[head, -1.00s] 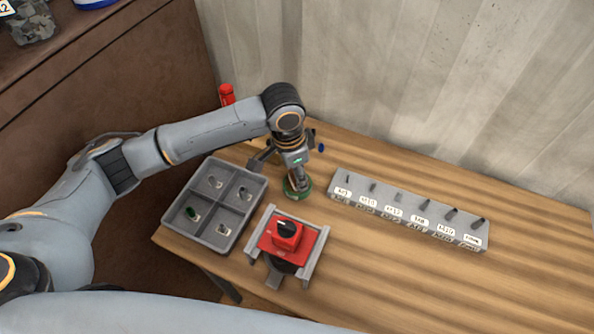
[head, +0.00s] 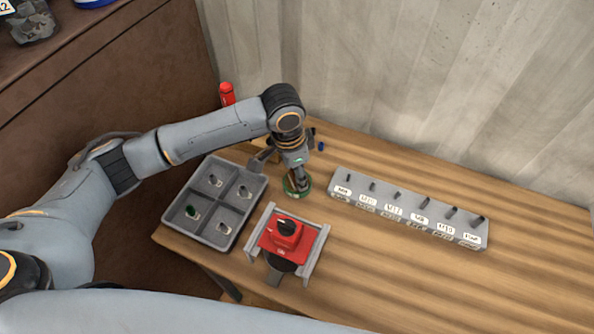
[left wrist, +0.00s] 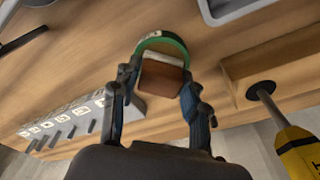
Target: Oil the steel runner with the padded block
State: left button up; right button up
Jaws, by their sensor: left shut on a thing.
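My left gripper (left wrist: 165,95) is shut on a brown block (left wrist: 160,78) with a pale pad along one side, which I take to be the padded block. In the head view the left gripper (head: 297,180) points down at a round green-rimmed dish (head: 301,193). The dish's green rim (left wrist: 167,40) curves around the block's far end in the left wrist view. I cannot tell whether the pad touches the dish's bottom. Two grey rails (head: 315,256) flank a red block with a black knob (head: 285,234); I cannot tell which part is the steel runner. My right gripper is out of view.
A grey four-compartment tray (head: 236,235) with small parts stands left of the dish. A labelled grey rack (head: 408,212) with several dark pins stands to the right. A red bottle (head: 227,93) is behind my arm. A yellow-handled tool (left wrist: 298,148) shows in the wrist view. The table's right front is clear.

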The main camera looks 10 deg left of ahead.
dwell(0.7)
pick_arm(q)
jog(key=shift+s+f+p, duration=0.15)
jog(key=shift+p, duration=0.3)
dwell(0.8)
notch_tip(320, 180, up, 7)
jog(key=p, duration=0.8)
jog(key=shift+p, duration=0.3)
dwell(0.5)
